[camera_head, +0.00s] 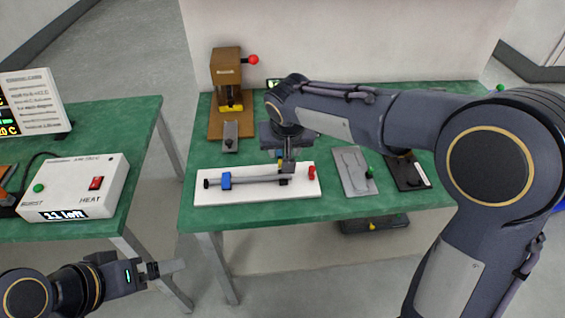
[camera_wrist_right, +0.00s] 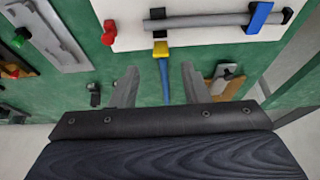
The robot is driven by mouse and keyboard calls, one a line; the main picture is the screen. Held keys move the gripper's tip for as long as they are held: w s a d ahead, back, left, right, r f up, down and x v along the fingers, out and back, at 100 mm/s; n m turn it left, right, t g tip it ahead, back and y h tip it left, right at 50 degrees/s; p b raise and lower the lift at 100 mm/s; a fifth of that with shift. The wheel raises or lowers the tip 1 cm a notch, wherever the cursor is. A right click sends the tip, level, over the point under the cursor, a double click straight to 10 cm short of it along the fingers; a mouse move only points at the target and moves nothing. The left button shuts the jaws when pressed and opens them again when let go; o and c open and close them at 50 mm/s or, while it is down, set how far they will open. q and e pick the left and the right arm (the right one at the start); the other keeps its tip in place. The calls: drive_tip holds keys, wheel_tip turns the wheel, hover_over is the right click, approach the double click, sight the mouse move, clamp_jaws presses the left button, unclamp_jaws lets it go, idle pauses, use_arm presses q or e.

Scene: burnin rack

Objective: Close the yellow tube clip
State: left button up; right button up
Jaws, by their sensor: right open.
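A white board (camera_head: 258,197) on the green table holds a grey tube (camera_head: 255,180) lying lengthwise. The yellow clip (camera_wrist_right: 160,49) shows in the right wrist view at the board's edge, beside a black holder (camera_wrist_right: 155,23) on the tube. A narrow blue strip (camera_wrist_right: 164,82) runs from the yellow part between my fingers. In the head view the clip is mostly hidden by my right gripper (camera_head: 286,168). In the wrist view that gripper (camera_wrist_right: 160,84) is open, its fingers apart on either side of the blue strip. My left gripper (camera_head: 168,268) is low at the left, its finger gap unclear.
A blue clip (camera_head: 226,181) sits on the tube's left end, and a red knob (camera_head: 312,172) at the board's right. A brown press (camera_head: 227,75) stands behind; a grey plate (camera_head: 351,170) and black fixture (camera_head: 407,171) lie right. A heater box (camera_head: 80,187) stands on the left table.

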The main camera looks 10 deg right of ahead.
sight(283, 179)
drive_tip(key=x, duration=0.7)
drive_tip(key=shift+w+f, duration=0.2)
drive_tip(key=shift+f, duration=0.05)
drive_tip(key=shift+c, duration=0.4)
clamp_jaws()
drive_tip(key=shift+a+f+b, duration=0.1)
drive_tip(key=shift+f+b, duration=0.1)
drive_tip(key=shift+b, duration=0.4)
drive_tip(key=t+b, duration=0.2)
drive_tip(key=b, duration=0.6)
drive_tip(key=s+f+t+b, duration=0.1)
drive_tip(key=t+b, duration=0.1)
drive_tip(key=b, duration=0.6)
drive_tip(key=s+t+b, duration=0.1)
drive_tip(key=t+b, duration=0.1)
drive_tip(key=b, duration=0.7)
drive_tip(key=shift+s+f+t, duration=0.15)
drive_tip(key=shift+f+t, duration=0.25)
drive_tip(key=shift+r+b, duration=0.2)
drive_tip(key=shift+b, duration=0.45)
drive_tip(key=shift+o, duration=0.4)
unclamp_jaws()
